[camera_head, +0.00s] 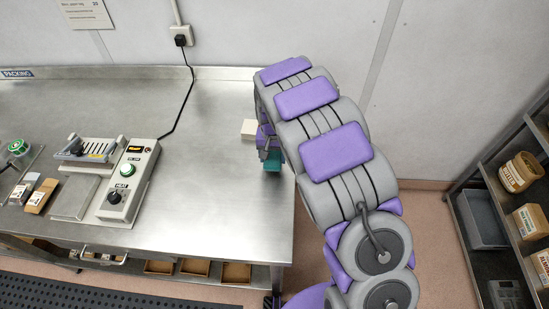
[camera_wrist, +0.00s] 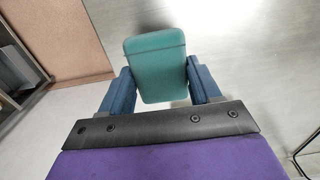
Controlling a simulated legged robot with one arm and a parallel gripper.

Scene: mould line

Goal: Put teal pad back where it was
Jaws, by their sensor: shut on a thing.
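The teal pad (camera_wrist: 157,68) is a rounded block held between the two blue fingers of my gripper (camera_wrist: 160,85) in the wrist view. In the head view the teal pad (camera_head: 272,165) shows below my gripper (camera_head: 270,152), near the right end of the steel bench (camera_head: 220,190). My arm covers part of the gripper there. I cannot tell whether the pad touches the bench. A cream block (camera_head: 249,129) is on the bench just left of my gripper.
A heat-sealer-like machine with a control box (camera_head: 128,180) stands left on the bench, its black cord (camera_head: 188,100) running to a wall socket. Small packets (camera_head: 40,195) lie at far left. A shelf (camera_head: 490,180) with jars stands at right. The bench middle is clear.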

